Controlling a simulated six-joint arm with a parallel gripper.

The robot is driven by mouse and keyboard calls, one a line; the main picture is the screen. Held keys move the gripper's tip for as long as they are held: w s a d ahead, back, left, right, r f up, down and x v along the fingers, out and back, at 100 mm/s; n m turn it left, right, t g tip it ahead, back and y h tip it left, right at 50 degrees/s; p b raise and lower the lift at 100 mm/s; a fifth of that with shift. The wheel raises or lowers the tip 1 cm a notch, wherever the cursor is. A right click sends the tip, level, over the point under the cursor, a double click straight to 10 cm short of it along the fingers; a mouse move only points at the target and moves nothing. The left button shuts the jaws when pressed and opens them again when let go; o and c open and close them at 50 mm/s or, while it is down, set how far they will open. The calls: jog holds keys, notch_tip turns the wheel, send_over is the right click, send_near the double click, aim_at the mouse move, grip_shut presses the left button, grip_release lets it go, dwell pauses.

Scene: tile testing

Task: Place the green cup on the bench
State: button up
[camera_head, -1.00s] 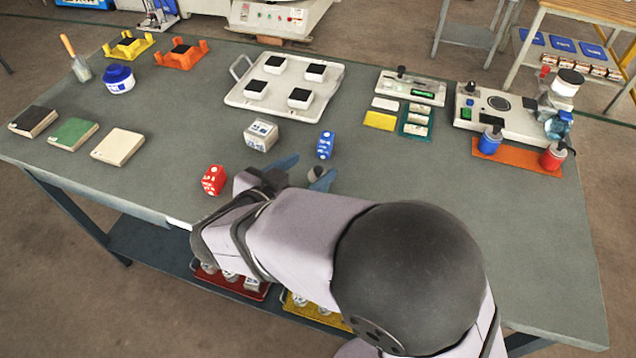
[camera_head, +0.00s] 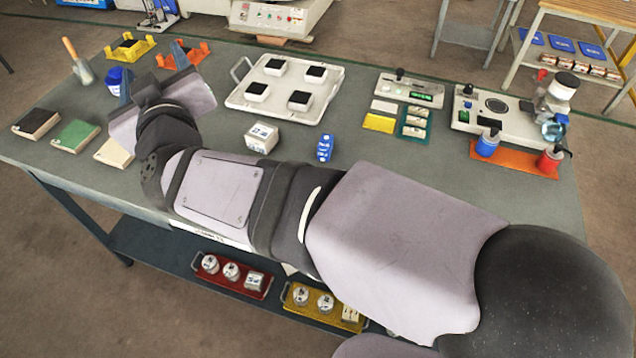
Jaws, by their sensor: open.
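I cannot make out a green cup in the camera_head view. The bench (camera_head: 400,168) is the long grey-green table that carries most of the objects. My gripper (camera_head: 152,72) is over the left part of the bench, with its two blue fingers spread apart and nothing visible between them. A blue pot (camera_head: 114,78) with white on it shows at the left finger, partly hidden by it. An orange holder (camera_head: 196,54) is partly behind the right finger.
A white tray (camera_head: 330,102) holds several black-topped blocks. Green (camera_head: 74,136) and cream (camera_head: 113,153) tiles lie at the left. Bare bench spreads at the right front.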

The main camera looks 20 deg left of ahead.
jog(key=s+a+f+n+g+y, duration=0.25)
jog(key=s+a+n+g, duration=0.25)
jog(key=s+n, duration=0.25)
jog(key=s+d+f+n+g+h+p, duration=0.25)
jog(key=s+f+n+g, duration=0.25)
jog(key=s+f+n, duration=0.3)
jog(key=w+d+f+n+t+h, duration=0.25)
jog(key=w+d+f+h, duration=0.2)
jog(key=d, duration=0.35)
jog(key=w+d+f+n+t+h, duration=0.1)
jog(key=w+d+f+n+h, duration=0.2)
jog(key=d+f+h, duration=0.3)
jog(key=w+d+r+n+t+h+p, duration=0.15)
jog(key=w+d+r+t+h, duration=0.25)
jog(key=w+d+r+t, duration=0.55)
jog(key=f, duration=0.4)
jog(key=d+f+g, duration=0.1)
jog(key=f, duration=0.4)
jog(key=f+g, duration=0.1)
jog(key=f, duration=0.4)
jog(key=shift+w+d+m, duration=0.15)
jog(key=shift+w+m, duration=0.1)
jog(key=shift+w, duration=0.15)
jog(key=shift+f, duration=0.3)
jog(key=shift+p+x, duration=0.65)
jog(key=shift+x, duration=0.85)
jog(key=shift+f+p+x, duration=0.25)
jog(key=shift+p+x, duration=0.35)
jog(key=shift+x, duration=1.5)
